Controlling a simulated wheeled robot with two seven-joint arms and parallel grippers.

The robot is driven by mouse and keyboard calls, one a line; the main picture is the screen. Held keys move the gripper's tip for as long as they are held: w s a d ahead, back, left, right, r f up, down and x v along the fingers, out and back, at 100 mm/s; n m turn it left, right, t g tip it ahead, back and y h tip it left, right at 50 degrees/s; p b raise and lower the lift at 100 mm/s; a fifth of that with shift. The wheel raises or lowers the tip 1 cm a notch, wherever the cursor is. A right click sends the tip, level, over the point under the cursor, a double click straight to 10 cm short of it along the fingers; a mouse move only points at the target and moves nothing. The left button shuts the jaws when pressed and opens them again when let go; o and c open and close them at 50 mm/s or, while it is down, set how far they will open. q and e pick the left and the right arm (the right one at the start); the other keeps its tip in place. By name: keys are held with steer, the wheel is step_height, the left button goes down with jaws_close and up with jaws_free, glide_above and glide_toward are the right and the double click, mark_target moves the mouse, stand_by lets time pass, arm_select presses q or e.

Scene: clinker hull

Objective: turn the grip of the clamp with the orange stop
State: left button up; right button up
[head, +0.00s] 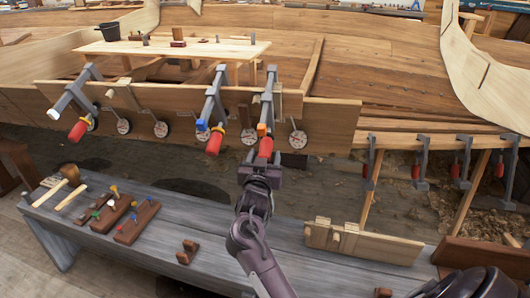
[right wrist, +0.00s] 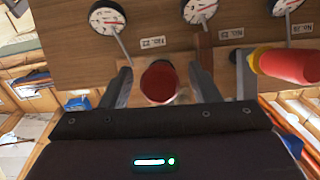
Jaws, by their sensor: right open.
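The clamp with the orange stop (head: 262,130) is the rightmost of three large grey clamps on the hull's plank. Its red grip (head: 265,147) points down toward me. My right gripper (head: 262,165) is open just below that grip. In the right wrist view the red grip (right wrist: 160,82) shows end-on between the two open fingers (right wrist: 162,88), with a gap visible at each side. My left gripper is not in view.
A neighbouring clamp with a blue stop (head: 201,125) and red grip (head: 214,142) stands close to the left. Round dials (head: 298,138) hang along the plank. A grey bench (head: 150,225) with tools and blocks is below. Smaller clamps (head: 420,165) stand at right.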

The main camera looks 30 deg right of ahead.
steer(key=shift+w+d, duration=0.1)
steer(key=shift+c, duration=0.9)
steer(key=c, duration=0.8)
